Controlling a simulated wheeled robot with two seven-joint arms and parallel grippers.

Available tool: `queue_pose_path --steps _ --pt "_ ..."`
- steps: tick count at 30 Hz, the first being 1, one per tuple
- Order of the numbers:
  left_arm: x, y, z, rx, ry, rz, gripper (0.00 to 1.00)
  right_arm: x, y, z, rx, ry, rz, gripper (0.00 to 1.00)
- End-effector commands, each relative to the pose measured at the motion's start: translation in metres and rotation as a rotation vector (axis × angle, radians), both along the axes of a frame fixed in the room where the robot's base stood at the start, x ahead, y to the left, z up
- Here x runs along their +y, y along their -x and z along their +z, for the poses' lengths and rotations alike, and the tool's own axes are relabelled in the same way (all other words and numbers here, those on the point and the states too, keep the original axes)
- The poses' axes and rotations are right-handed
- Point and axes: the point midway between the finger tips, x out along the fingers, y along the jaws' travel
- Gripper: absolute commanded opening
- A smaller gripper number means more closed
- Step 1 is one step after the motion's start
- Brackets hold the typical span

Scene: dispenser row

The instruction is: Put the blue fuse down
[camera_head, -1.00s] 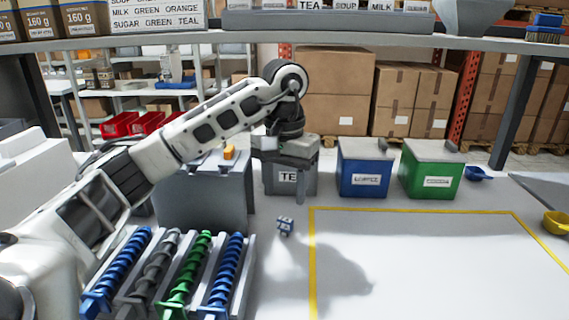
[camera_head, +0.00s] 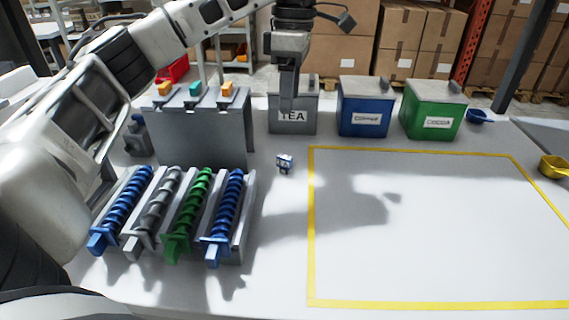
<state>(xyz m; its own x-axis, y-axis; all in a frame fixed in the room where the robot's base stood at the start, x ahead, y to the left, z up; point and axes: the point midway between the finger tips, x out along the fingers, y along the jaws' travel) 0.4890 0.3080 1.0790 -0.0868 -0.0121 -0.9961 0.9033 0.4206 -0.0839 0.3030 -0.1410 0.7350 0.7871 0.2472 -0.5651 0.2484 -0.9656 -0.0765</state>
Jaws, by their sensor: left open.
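The blue fuse (camera_head: 285,163) is a small blue and pale block lying on the grey worktop, just left of the yellow outline's top left corner. My left gripper (camera_head: 287,103) points down in front of the TEA box, above the fuse in the picture and apart from it. It is open, with nothing seen in it. One finger hides much of the other. My right gripper is out of view.
A rack of blue, grey and green augers (camera_head: 203,215) stands at front left, with a grey dispenser block (camera_head: 200,135) behind it. TEA (camera_head: 293,116), blue (camera_head: 365,105) and green (camera_head: 432,108) boxes line the back. The yellow-outlined area is empty.

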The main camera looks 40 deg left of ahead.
Motion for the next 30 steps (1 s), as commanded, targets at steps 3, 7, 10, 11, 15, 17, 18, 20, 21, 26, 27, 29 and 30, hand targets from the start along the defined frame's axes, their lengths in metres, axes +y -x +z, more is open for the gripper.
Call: queue_pose_path --steps 3,7,10,11,15,17,18,20,21,26,27,29,30 --pt "0.002 -0.004 0.004 0.016 -0.036 0.402 0.55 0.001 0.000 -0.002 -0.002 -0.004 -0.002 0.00" --pt "0.003 -0.007 0.009 0.031 -0.076 0.806 0.55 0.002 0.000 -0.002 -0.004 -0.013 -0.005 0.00" --pt "0.004 -0.009 0.012 0.040 -0.100 1.042 0.55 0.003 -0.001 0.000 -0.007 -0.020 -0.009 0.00" --pt "0.005 -0.009 0.012 0.041 -0.106 1.097 0.55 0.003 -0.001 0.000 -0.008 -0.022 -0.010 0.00" --pt "0.006 -0.010 0.013 0.048 -0.124 1.256 0.55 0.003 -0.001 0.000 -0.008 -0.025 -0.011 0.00" --pt "0.006 -0.010 0.009 0.050 -0.128 1.282 0.55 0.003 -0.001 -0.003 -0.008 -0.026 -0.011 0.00" --pt "0.006 -0.009 0.003 0.051 -0.129 1.288 0.55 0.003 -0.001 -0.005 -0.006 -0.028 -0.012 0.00" --pt "0.005 -0.008 -0.008 0.052 -0.130 1.289 0.55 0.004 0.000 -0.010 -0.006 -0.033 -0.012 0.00" --pt "0.005 -0.007 -0.017 0.052 -0.131 1.289 0.55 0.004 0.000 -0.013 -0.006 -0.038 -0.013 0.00" --pt "0.005 -0.002 -0.052 0.053 -0.130 1.287 0.55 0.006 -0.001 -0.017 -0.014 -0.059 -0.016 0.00" --pt "0.005 -0.001 -0.058 0.051 -0.131 1.287 0.55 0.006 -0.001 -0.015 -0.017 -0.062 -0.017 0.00" --pt "0.004 0.000 -0.069 0.050 -0.130 1.287 0.55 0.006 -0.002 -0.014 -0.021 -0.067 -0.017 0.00" --pt "0.004 0.001 -0.074 0.050 -0.129 1.288 0.55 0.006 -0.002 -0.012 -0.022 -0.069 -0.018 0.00"
